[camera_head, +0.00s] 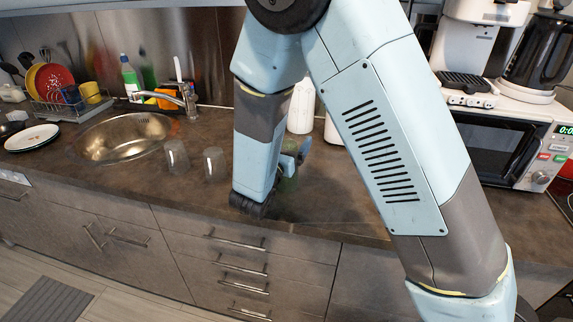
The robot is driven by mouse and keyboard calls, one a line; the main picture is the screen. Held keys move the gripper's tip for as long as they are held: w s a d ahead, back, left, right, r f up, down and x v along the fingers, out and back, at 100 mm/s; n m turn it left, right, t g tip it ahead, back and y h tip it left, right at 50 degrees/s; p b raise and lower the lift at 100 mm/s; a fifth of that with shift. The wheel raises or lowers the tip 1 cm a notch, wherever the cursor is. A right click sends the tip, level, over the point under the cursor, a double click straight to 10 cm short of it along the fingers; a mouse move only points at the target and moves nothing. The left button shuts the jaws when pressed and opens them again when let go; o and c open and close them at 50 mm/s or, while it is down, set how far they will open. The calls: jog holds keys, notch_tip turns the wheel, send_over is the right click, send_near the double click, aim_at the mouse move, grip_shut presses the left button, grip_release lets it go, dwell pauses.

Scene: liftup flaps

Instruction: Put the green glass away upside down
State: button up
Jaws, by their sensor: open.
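The green glass (289,183) stands on the dark counter (340,205), partly hidden behind my forearm and gripper. I cannot tell for certain which way up it is. My gripper (296,160) is open at the glass, with its blue fingers close to the upper part of it. Whether the fingers touch the glass cannot be seen. Two clear glasses stand on the counter to the left, one (176,157) near the sink and one (214,163) nearer my arm.
A round sink (125,138) with a faucet (188,98) is at the left. A dish rack (70,105) holds plates and cups, with white plates (32,138) in front. A microwave (500,145), coffee machine (475,45) and black kettle (540,52) stand at the right. Drawers (240,265) lie below the counter.

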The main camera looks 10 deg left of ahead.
jog(key=c, duration=1.6)
